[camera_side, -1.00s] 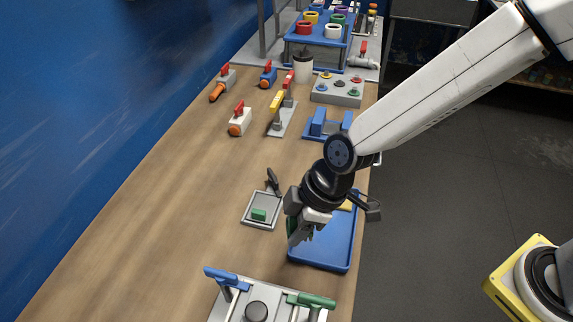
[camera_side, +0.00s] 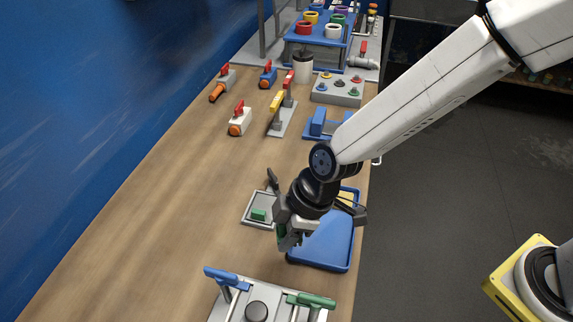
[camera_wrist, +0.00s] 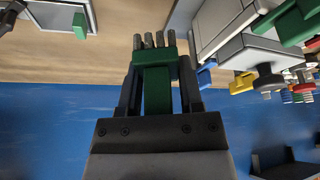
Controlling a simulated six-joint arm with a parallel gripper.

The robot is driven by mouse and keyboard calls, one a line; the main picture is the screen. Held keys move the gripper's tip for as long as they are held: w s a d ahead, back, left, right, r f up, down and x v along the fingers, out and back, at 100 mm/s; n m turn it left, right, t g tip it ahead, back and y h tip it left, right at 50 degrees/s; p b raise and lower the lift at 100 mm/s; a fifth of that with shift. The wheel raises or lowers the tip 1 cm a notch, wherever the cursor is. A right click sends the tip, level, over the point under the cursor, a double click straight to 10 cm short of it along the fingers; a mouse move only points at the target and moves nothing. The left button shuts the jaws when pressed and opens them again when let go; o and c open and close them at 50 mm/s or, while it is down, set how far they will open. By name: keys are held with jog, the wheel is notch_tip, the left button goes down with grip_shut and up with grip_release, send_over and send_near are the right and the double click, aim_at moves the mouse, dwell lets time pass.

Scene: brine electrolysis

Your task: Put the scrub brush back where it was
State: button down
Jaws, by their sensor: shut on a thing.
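The scrub brush (camera_wrist: 156,88) is green with several grey bristle tufts at its far end in the wrist view. My gripper (camera_wrist: 158,82) is shut on it, with dark fingers on both sides. In the side view my gripper (camera_side: 289,236) hangs over the gap between the blue tray (camera_side: 326,248) and the small grey tray (camera_side: 252,222). A bit of the green brush (camera_side: 283,233) shows at the jaws there; the rest is hidden. I cannot tell its exact height above the table.
A green block (camera_side: 258,214) sits in the grey tray, with a black-handled thing (camera_side: 272,180) behind it. A yellow thing (camera_side: 346,197) lies at the blue tray's far end. A valve stand with blue (camera_side: 221,274) and green (camera_side: 311,300) handles is in front. The table's left side is clear.

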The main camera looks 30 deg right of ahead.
jog(key=w+a+f, duration=0.2)
jog(key=w+a, duration=0.1)
jog(key=w, duration=0.1)
send_over(239, 252)
jog(key=d, duration=0.2)
jog(key=f, duration=0.3)
jog(key=s+f, duration=0.1)
jog(key=f, duration=0.1)
jog(key=shift+a+f, duration=0.2)
jog(key=shift+a, duration=0.05)
jog(key=shift+w+f, duration=0.1)
jog(key=shift+w+a+f, duration=0.15)
jog(key=shift+f, duration=1.6)
jog(key=shift+f, duration=0.2)
jog(key=shift+c, duration=1.2)
grip_release()
